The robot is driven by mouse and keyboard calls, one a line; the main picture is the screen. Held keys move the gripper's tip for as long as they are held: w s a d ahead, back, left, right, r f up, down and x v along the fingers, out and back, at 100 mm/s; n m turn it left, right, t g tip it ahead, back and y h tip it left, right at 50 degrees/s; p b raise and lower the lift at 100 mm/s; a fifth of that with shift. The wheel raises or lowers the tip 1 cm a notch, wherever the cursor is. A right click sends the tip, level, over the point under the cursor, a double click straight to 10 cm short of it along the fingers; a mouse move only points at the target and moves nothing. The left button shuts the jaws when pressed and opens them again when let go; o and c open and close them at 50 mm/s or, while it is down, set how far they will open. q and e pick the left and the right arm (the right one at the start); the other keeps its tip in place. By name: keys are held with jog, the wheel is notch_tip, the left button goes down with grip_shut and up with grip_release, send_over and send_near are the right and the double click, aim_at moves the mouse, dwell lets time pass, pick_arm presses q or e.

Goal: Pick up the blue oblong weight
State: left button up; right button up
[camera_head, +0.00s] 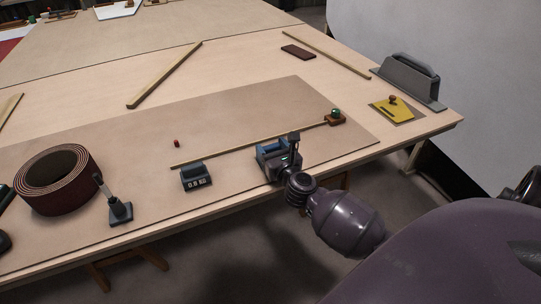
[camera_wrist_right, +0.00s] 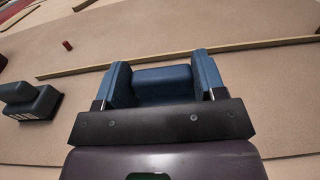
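The blue oblong weight (camera_head: 268,149) sits near the front edge of the table, partly hidden by my right gripper (camera_head: 284,160). In the right wrist view the blue weight (camera_wrist_right: 163,82) lies between the two fingers of my right gripper (camera_wrist_right: 164,78). One finger stands at each end of its bar, very close or touching. I cannot tell whether they press on it. The weight appears to rest on the table. My left gripper is in neither view.
A dark weight marked 0.8 KG (camera_head: 196,177) stands left of it, with a handled tool (camera_head: 120,211) and a wide roll (camera_head: 57,180) farther left. A thin wooden strip (camera_head: 235,150) runs behind. A yellow plate (camera_head: 397,109) and grey holder (camera_head: 408,82) are at right.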

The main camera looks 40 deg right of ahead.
jog(key=c, duration=0.7)
jog(key=shift+r, duration=0.15)
jog(key=shift+c, duration=0.4)
